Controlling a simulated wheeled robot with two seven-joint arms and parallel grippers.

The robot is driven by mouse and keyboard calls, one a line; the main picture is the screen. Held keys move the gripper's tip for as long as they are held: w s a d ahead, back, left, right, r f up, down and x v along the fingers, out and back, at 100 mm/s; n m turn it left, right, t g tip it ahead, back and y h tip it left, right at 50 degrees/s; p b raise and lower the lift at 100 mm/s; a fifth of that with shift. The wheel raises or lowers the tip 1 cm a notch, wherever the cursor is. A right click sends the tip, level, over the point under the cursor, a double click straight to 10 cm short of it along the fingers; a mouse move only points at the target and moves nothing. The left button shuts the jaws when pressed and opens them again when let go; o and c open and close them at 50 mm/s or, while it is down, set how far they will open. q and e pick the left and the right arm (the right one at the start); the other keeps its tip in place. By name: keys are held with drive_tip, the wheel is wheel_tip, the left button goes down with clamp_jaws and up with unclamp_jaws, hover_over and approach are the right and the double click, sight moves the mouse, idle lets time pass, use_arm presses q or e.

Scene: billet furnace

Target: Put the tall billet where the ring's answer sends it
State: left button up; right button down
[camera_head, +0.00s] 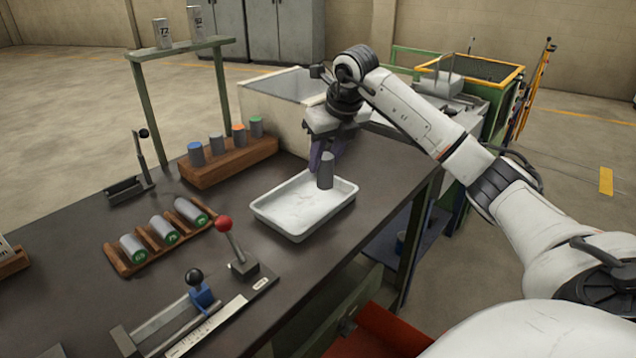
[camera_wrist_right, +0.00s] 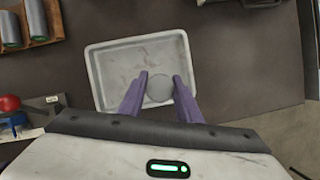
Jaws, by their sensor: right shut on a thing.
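My right gripper (camera_head: 322,152) is shut on a plain grey upright billet (camera_head: 326,171), over the white tray (camera_head: 346,188). The wrist view shows the purple fingers (camera_wrist_right: 157,86) on either side of the billet's round grey end (camera_wrist_right: 159,89), with the tray (camera_wrist_right: 96,75) beyond it. I cannot tell whether the billet's lower end touches the tray floor. No other billet lies in the tray. My left gripper is not in view. I cannot make out a ring.
A wooden block (camera_head: 232,164) holds several upright billets with coloured tops. A rack (camera_head: 128,262) holds three lying billets with green ends. Red-knobbed (camera_head: 223,224) and black-knobbed (camera_head: 193,277) levers stand near the front. A green frame (camera_head: 176,50) bears two numbered blocks.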

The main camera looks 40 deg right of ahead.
sight(324, 179)
drive_tip(key=shift+w+f, duration=0.15)
drive_tip(key=shift+f, duration=2.4)
drive_tip(key=shift+f, duration=0.1)
drive_tip(key=c, duration=1.3)
unclamp_jaws()
drive_tip(key=shift+f, duration=0.1)
drive_tip(key=v, duration=1.2)
drive_tip(key=shift+s, duration=0.2)
drive_tip(key=shift+a, duration=0.1)
